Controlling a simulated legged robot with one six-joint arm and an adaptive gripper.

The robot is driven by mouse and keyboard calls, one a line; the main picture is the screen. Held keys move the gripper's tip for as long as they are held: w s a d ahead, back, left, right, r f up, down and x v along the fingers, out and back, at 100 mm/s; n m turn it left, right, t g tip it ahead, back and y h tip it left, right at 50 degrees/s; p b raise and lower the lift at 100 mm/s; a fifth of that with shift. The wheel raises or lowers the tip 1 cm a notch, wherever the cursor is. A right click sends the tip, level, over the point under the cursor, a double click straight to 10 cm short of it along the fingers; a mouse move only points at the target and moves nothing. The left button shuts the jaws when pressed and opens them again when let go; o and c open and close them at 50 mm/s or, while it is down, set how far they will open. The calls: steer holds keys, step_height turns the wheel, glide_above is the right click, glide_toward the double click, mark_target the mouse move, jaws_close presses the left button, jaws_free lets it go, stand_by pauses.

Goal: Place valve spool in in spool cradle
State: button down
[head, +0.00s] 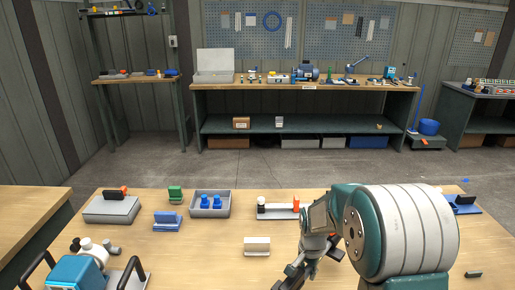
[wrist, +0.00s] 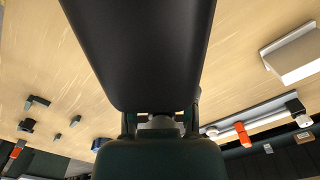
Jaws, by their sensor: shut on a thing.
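My gripper (head: 299,271) is low over the front middle of the wooden table in the head view. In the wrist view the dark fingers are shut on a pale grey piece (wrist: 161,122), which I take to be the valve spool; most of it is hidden. A white block (head: 257,245) stands on the table left of my gripper and shows at the upper right of the wrist view (wrist: 292,55). A blue stepped holder (head: 167,221) stands further left. I cannot tell for sure which of these is the spool cradle.
Behind the gripper is a pale rail (head: 279,212) with a black-and-white post and an orange post (head: 296,204). A grey tray (head: 222,211) holds blue parts. A grey box (head: 110,211), a green block (head: 175,194) and a teal pump (head: 76,272) stand left. Bare wood surrounds the white block.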

steer(key=f+n, duration=0.1)
steer(key=n, duration=0.1)
steer(key=w+f+n, duration=0.1)
steer(key=n, duration=0.1)
steer(key=w+f+n, duration=0.1)
steer(key=f+n, duration=0.1)
steer(key=shift+w+d, duration=0.1)
steer(key=shift+d, duration=0.2)
steer(key=shift+w+d+f+n, duration=0.1)
steer(key=shift+w+f+n, duration=0.25)
steer(key=shift+f+n, duration=0.55)
steer(key=shift+r, duration=0.2)
